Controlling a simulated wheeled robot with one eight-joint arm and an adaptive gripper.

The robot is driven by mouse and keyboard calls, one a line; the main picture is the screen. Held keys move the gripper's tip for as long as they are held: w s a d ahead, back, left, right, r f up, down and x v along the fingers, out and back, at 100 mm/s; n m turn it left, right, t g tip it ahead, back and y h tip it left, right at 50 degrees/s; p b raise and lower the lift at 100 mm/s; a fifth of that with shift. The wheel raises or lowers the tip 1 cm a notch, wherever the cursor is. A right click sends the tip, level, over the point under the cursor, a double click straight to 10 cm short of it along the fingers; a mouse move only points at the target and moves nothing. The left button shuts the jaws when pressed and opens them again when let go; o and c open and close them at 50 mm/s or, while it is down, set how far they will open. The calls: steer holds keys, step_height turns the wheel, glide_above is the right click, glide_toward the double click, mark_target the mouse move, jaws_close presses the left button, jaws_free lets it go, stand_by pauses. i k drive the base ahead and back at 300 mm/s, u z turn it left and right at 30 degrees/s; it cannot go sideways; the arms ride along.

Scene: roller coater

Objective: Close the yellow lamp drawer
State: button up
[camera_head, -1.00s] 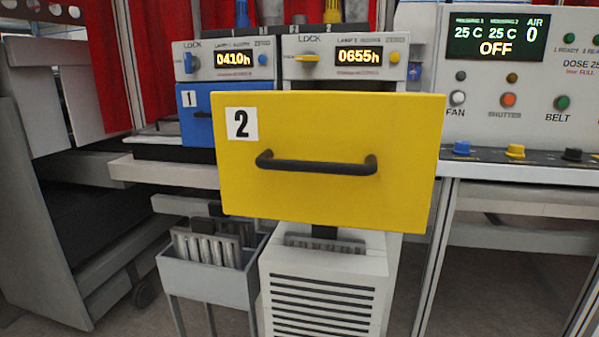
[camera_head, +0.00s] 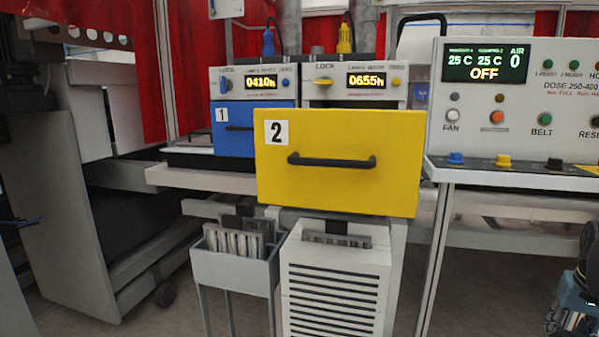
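The yellow drawer (camera_head: 338,190), marked with a black 2 on a white label, stands open in the middle of the head view. Its front juts well forward of the lamp unit (camera_head: 352,85), which has a display reading 0655h and a yellow lock knob. A black bar handle (camera_head: 332,162) runs across the drawer front, and nothing touches it. The drawer front hides most of its box and the space behind it. I do not make out my gripper in this view.
The blue drawer (camera_head: 232,128), marked 1, sits farther back at the left. A grey bin (camera_head: 235,268) with slotted plates and a white vented cabinet (camera_head: 335,285) stand below. A control panel (camera_head: 500,115) is at the right. Open floor shows at lower right.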

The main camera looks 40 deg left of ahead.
mark_target(369, 162)
steer(key=u, duration=2.35)
steer(key=k, duration=0.35)
steer(key=z, duration=0.15)
steer(key=i, duration=0.5)
steer(key=u, duration=0.1)
steer(key=k, duration=1.2)
steer(key=u, duration=0.1)
